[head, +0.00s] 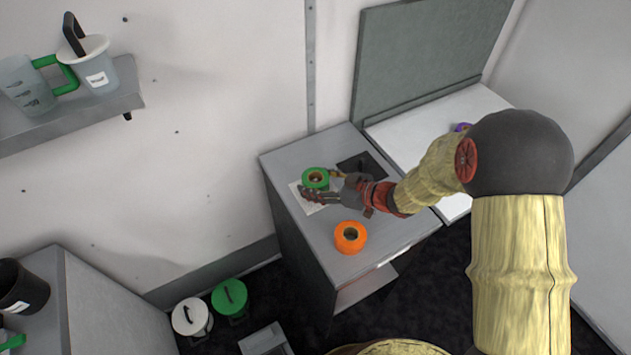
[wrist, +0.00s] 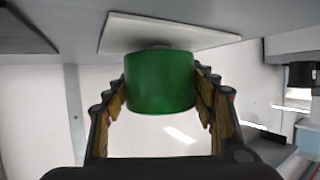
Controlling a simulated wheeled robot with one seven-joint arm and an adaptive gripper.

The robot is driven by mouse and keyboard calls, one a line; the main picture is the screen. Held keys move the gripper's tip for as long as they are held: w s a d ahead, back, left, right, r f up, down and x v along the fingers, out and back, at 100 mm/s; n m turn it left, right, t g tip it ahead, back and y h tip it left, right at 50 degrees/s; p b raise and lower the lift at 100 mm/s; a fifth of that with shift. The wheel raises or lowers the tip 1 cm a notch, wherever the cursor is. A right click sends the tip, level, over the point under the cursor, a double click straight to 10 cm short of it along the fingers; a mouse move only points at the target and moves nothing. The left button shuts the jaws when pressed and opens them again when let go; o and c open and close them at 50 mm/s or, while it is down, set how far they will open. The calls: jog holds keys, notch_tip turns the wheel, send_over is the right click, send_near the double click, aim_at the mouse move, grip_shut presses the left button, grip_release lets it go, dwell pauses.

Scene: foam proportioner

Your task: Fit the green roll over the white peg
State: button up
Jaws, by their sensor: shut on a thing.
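The green roll (head: 316,176) is held upright over the white plate (head: 305,207) on the grey cabinet top, its hole facing up. My gripper (head: 318,187) is shut on it from the right. In the wrist view the green roll (wrist: 160,82) sits between both fingers of my gripper (wrist: 161,92), close to the white plate (wrist: 200,37). A small grey patch shows between the roll and the plate, possibly part of the peg. The white peg is otherwise hidden, and I cannot tell whether the roll is around it.
An orange roll (head: 351,237) stands nearer the cabinet's front. A black square (head: 364,164) lies behind my gripper. A purple thing (head: 461,127) is on the white counter, partly behind my arm. Lidded green (head: 229,297) and white (head: 192,317) buckets stand on the floor at left.

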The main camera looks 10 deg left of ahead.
aim_at(328, 186)
jog(key=shift+f, duration=0.5)
jog(key=o, duration=0.9)
jog(key=shift+d+r, duration=0.1)
jog(key=shift+p+v, duration=1.1)
jog(key=shift+v, duration=0.75)
jog(key=shift+p+v, duration=2.2)
jog(key=shift+v, duration=1.4)
